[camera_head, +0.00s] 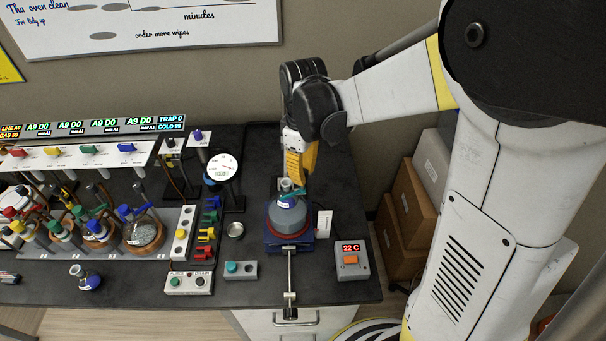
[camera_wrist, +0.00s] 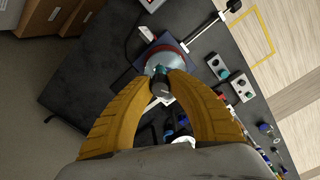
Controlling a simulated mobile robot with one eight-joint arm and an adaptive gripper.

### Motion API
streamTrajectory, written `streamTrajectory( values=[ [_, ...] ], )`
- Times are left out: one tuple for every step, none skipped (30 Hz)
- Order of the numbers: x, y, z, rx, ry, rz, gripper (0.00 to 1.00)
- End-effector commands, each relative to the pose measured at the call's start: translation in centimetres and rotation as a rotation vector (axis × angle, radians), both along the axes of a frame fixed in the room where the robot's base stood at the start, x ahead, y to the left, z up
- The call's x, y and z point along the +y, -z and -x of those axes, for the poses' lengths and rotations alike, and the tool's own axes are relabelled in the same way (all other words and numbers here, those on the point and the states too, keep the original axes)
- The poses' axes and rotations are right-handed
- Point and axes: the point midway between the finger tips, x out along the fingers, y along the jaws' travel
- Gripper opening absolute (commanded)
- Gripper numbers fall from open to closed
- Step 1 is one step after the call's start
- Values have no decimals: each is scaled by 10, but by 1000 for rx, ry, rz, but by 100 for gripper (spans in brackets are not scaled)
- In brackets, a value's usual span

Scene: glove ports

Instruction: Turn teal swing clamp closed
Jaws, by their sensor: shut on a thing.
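The teal swing clamp (camera_head: 292,195) sits at the neck of a grey round vessel with a red ring around it. A small grey cylinder (camera_head: 286,184) rises at the neck. My gripper (camera_head: 298,178) reaches down from above with its yellow fingers at the clamp. In the wrist view, my gripper (camera_wrist: 161,82) has its fingertips close together at the dark neck piece, with the teal clamp (camera_wrist: 157,68) just beyond them. It is shut on the clamp, though the fingers hide much of the contact. The vessel (camera_head: 287,216) stands upright on a blue base (camera_head: 289,244).
A box reading 22 C (camera_head: 352,260) stands right of the vessel. A round dial (camera_head: 220,168), coloured clips (camera_head: 207,234) and switch boxes (camera_head: 240,270) are to its left. Flasks crowd the far left. Cardboard boxes (camera_head: 407,222) stand beyond the bench's right edge.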

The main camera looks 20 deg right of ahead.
Motion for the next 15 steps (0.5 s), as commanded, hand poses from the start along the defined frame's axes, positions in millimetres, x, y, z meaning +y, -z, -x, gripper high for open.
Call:
streamTrajectory(
  values=[
    [0, 1, 1, 1, 42, 1, 0],
    [0, 1, 1, 1, 69, 1, 0],
    [0, 1, 1, 1, 104, 1, 0],
    [0, 1, 1, 1, 129, 1, 0],
    [0, 1, 1, 1, 155, 1, 0],
    [0, 1, 1, 1, 187, 1, 0],
    [0, 1, 1, 1, 211, 1, 0],
    [0, 1, 1, 1, 233, 1, 0],
    [0, 1, 1, 1, 261, 1, 0],
    [0, 1, 1, 1, 280, 1, 0],
    [0, 1, 1, 1, 300, 1, 0],
    [0, 1, 1, 1, 324, 1, 0],
    [0, 1, 1, 1, 340, 1, 0],
    [0, 1, 1, 1, 355, 1, 0],
    [0, 1, 1, 1, 374, 1, 0]
  ],
)
